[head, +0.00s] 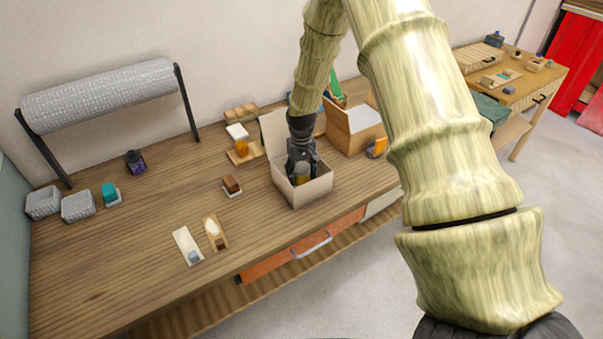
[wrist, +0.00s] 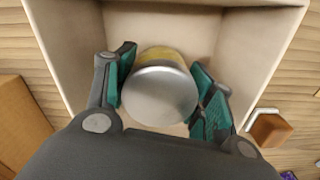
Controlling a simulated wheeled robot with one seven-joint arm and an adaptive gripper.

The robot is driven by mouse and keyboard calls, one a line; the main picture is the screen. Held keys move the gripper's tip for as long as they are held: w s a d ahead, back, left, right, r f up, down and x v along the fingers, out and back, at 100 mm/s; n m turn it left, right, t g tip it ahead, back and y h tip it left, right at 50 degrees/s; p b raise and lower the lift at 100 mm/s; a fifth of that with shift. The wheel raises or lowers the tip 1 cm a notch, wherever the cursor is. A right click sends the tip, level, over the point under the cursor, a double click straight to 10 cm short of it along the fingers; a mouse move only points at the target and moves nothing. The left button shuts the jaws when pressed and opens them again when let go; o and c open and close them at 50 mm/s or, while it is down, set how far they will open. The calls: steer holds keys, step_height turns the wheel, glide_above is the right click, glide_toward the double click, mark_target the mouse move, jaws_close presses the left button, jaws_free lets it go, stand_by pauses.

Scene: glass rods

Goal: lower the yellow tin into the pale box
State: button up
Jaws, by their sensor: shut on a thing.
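The pale box (head: 312,192) stands open on the wooden workbench near its front edge, with a flap raised at the back. My gripper (head: 301,172) points down inside the box opening. It is shut on the yellow tin (head: 302,178), which is mostly hidden by the fingers in the head view. In the wrist view the tin's silver lid (wrist: 160,96) faces the camera, with a yellow side beyond it. The teal finger pads of the gripper (wrist: 162,98) sit on both sides of the tin. The pale box walls (wrist: 250,42) surround it. I cannot tell whether the tin touches the floor.
A brown block (head: 231,184) on a small white base lies to the left. A grey roll (head: 100,92) on a black stand is at the back left. The bench front left is mostly clear.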

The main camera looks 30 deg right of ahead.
mark_target(302, 167)
steer(key=shift+f+b, duration=0.7)
steer(key=shift+f, duration=0.8)
stand_by(1.3)
steer(key=o, duration=1.2)
steer(key=shift+c, duration=0.2)
step_height(302, 167, up, 12)
